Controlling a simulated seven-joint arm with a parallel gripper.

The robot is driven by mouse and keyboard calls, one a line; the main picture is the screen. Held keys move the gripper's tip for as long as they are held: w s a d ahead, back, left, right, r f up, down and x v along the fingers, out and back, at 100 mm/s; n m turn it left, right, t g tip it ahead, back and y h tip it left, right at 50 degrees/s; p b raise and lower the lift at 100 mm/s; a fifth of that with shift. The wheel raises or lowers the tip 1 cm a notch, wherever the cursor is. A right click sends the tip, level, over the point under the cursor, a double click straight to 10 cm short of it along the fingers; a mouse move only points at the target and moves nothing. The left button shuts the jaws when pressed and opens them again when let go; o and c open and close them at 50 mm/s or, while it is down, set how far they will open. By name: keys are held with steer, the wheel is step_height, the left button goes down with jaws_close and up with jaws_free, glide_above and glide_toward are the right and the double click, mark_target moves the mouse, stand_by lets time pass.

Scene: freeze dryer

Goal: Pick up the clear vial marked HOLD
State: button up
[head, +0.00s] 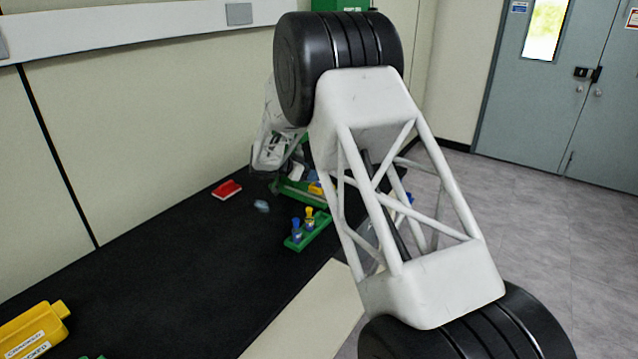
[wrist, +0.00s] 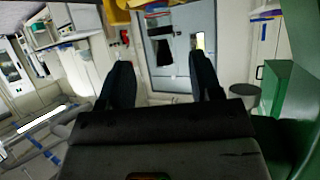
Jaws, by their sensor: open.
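My gripper (wrist: 163,72) shows in the wrist view as two dark fingers, spread apart with nothing between them. They face out into the room, not down at the bench. In the head view my arm's links hide much of the far end of the bench, and the fingers cannot be made out. A small pale bluish, clear-looking object (head: 262,206) lies on the black bench; it may be a vial, but no HOLD marking is readable. No vial shows clearly in the wrist view.
A red item (head: 227,189) lies on the black bench (head: 165,275) near the wall. A pale panel (head: 312,315) lies along the right side. The middle of the bench is clear.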

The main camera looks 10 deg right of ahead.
steer(key=shift+d, duration=0.1)
steer(key=shift+x, duration=2.5)
steer(key=shift+w, duration=0.15)
steer(key=c, duration=1)
